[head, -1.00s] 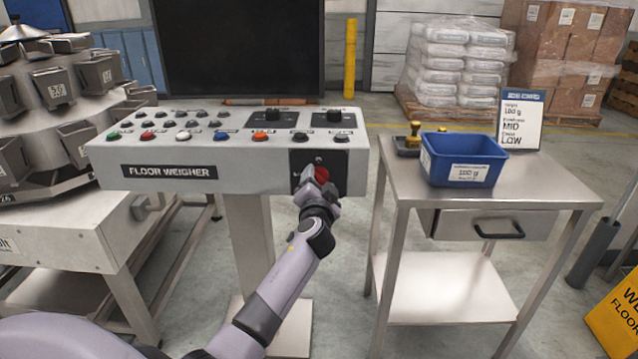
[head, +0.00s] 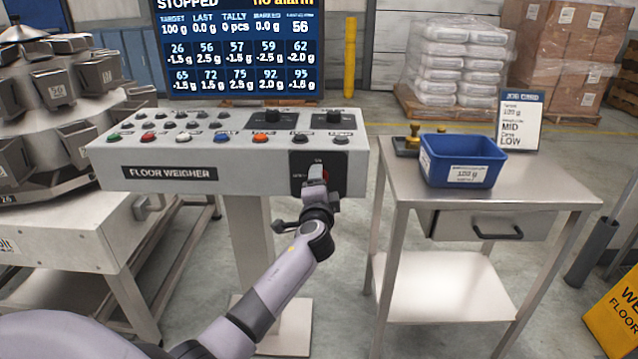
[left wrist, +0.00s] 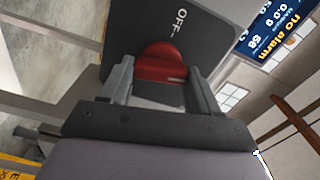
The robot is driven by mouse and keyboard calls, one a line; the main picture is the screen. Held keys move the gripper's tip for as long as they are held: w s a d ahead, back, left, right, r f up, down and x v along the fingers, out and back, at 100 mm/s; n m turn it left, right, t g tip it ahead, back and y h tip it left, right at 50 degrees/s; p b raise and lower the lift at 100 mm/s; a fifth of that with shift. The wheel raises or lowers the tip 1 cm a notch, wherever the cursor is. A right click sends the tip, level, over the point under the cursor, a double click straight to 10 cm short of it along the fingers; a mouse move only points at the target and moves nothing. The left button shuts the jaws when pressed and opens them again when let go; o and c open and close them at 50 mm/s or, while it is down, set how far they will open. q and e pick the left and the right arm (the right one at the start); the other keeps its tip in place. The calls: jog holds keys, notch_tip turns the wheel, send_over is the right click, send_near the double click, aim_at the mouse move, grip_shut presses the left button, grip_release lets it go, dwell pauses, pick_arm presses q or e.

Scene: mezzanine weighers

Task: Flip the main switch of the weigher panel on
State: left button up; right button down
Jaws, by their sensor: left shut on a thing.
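The weigher panel (head: 225,170) is a grey console labelled FLOOR WEIGHER. Its main switch is a red rotary knob on a dark plate at the right of the front face; the knob (head: 325,174) is mostly hidden by my gripper in the head view. In the left wrist view the red knob (left wrist: 160,64) sits between the two fingers, beside the word OFF on the plate (left wrist: 205,30). My left gripper (head: 317,180) is shut on the knob; it also shows in the left wrist view (left wrist: 162,88). The screen (head: 238,50) behind is lit and reads STOPPED and no alarm. My right gripper is not in view.
A steel table (head: 540,185) stands right of the panel with a blue bin (head: 462,168), a job card (head: 518,120) and a small brass-coloured object (head: 413,135). The multihead weigher (head: 60,120) stands close on the left. Several coloured buttons line the panel top.

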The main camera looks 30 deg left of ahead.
pick_arm(q)
jog(key=shift+m, duration=1.1)
jog(key=shift+f, duration=0.1)
jog(key=o, duration=1.1)
jog(key=shift+c, duration=0.2)
jog(key=v, duration=0.7)
jog(key=shift+p, duration=0.4)
jog(key=shift+s+d, duration=0.1)
